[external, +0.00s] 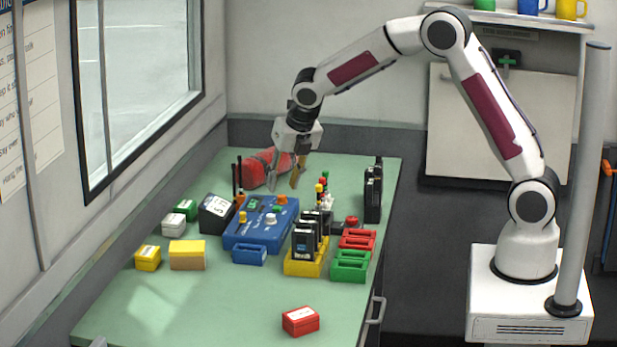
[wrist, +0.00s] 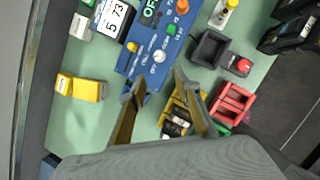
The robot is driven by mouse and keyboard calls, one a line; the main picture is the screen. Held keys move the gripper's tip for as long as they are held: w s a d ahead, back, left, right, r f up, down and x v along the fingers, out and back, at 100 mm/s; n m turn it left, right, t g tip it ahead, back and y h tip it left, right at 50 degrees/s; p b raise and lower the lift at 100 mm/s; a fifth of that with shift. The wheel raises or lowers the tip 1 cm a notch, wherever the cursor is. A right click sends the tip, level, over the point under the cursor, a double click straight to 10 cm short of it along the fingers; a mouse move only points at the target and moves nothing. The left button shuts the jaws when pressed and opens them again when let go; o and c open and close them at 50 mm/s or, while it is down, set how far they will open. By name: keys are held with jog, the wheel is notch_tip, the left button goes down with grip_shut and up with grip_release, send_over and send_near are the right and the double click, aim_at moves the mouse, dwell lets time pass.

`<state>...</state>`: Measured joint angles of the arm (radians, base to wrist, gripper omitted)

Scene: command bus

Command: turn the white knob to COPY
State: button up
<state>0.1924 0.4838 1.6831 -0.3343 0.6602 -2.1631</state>
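The blue panel (external: 262,235) stands on the green table with a white knob (external: 271,218) on its top face. The white knob also shows in the wrist view (wrist: 159,57), just beyond my fingertips. The panel also carries a yellow knob (wrist: 132,47), an orange knob (wrist: 182,6), a green button (wrist: 173,30) and a small lit display (wrist: 150,11). Its small markings are too small to read, so I cannot tell where the white knob points. My gripper (external: 284,184) is open and empty, fingers down, above the panel. It also shows in the wrist view (wrist: 158,82).
A yellow holder with dark radios (external: 305,268) stands right of the panel, near red (external: 357,240) and green (external: 350,266) trays. A white-faced display box (external: 215,213) stands left. A red bag (external: 263,168) lies behind.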

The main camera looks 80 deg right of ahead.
jog(key=s+a+r+m, duration=0.4)
jog(key=s+r+m, duration=0.1)
jog(key=s+r, duration=0.1)
jog(key=s+a+r+m+t+y, duration=0.1)
jog(key=s+a+r+m, duration=0.3)
jog(key=s+r+m, duration=0.1)
jog(key=shift+s+r, duration=0.45)
jog(key=shift+s, duration=0.8)
jog(key=shift+m, duration=0.3)
